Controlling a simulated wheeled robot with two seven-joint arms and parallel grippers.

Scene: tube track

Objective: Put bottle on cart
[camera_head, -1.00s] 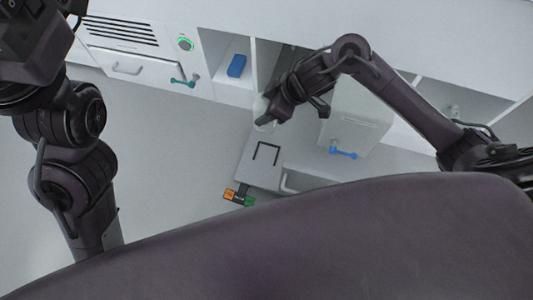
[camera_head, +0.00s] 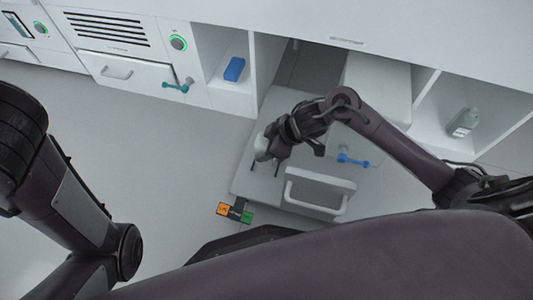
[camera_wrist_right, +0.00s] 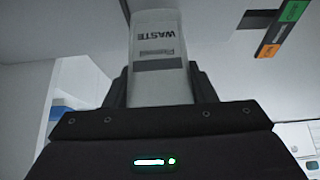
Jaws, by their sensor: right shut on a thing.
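The bottle (camera_wrist_right: 160,60) is white with dark "WASTE" lettering, and my right gripper (camera_wrist_right: 160,95) is shut on it. In the head view the bottle (camera_head: 262,150) shows as a small pale patch, mostly hidden by my right gripper (camera_head: 272,152). The cart (camera_head: 250,185) is a flat light-grey platform with a white handle. My right gripper and the bottle are over the cart's left part in the head view; I cannot tell whether the bottle touches it. My left gripper is out of view; only my left arm shows.
Another bottle (camera_head: 463,124) stands in a right-hand shelf bay. A blue box (camera_head: 234,69) sits in a left bay. A blue-handled fixture (camera_head: 352,160) is right of my gripper. An orange-and-green sign (camera_head: 235,211) is by the cart's front-left corner. Floor at left is clear.

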